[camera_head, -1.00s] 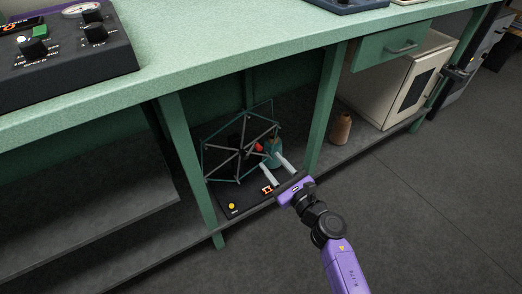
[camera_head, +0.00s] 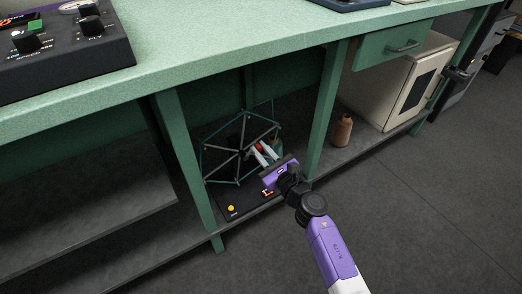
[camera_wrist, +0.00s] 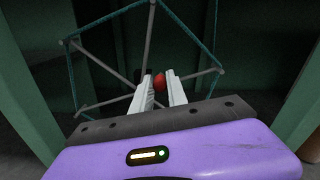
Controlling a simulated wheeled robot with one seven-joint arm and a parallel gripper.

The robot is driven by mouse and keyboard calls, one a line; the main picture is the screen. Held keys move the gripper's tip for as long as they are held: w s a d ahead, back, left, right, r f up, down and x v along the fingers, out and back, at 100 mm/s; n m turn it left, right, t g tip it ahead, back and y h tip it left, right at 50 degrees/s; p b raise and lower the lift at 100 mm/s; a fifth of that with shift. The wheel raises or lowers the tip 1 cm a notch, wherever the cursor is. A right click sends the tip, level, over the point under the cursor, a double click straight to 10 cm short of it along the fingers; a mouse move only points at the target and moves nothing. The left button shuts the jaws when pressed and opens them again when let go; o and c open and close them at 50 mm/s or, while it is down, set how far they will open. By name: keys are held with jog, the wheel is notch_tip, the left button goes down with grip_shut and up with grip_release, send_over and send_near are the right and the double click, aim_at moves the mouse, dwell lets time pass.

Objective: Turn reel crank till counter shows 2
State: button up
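The reel (camera_head: 240,146), a grey spoked frame with teal yarn around its rim, stands on a dark base on the shelf under the bench. Its red crank knob (camera_head: 259,147) is near the hub; in the wrist view the red knob (camera_wrist: 159,82) sits between or just beyond the tips of my two white fingers. My gripper (camera_head: 262,153) reaches into the bay with its fingers apart; I cannot tell whether they touch the knob. The counter (camera_head: 268,193) is a small orange-lit display on the base, partly beside my gripper; its digits are too small to read.
A yellow button (camera_head: 231,208) is on the base's front left. Green bench legs (camera_head: 327,110) bound the bay on both sides. A brown cone (camera_head: 342,130) and a white cabinet (camera_head: 400,85) are to the right.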

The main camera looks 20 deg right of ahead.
grip_shut()
dwell(1.1)
